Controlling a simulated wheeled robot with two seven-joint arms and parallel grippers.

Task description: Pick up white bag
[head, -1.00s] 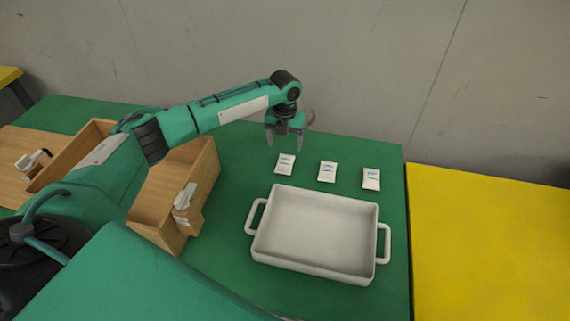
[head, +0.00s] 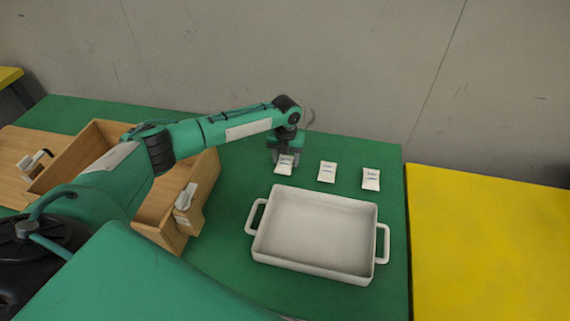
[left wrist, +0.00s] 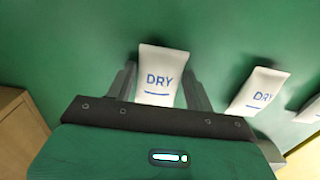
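Three white bags with blue print lie in a row on the green table: the left bag (head: 284,167), the middle bag (head: 327,171) and the right bag (head: 371,179). My left gripper (head: 285,157) is down at the left bag, pointing downward. In the left wrist view, the left bag (left wrist: 162,76), marked "DRY", lies between the two open fingers (left wrist: 160,88), with a small gap at each side. The middle bag (left wrist: 257,91) lies to the right, outside the fingers. My right gripper is not in view.
A white tray (head: 268,257) with two side handles stands in front of the bags. A wooden box (head: 207,170) with a white scanner (head: 184,197) stands to the left. A yellow table (head: 490,245) adjoins on the right. A grey wall rises behind.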

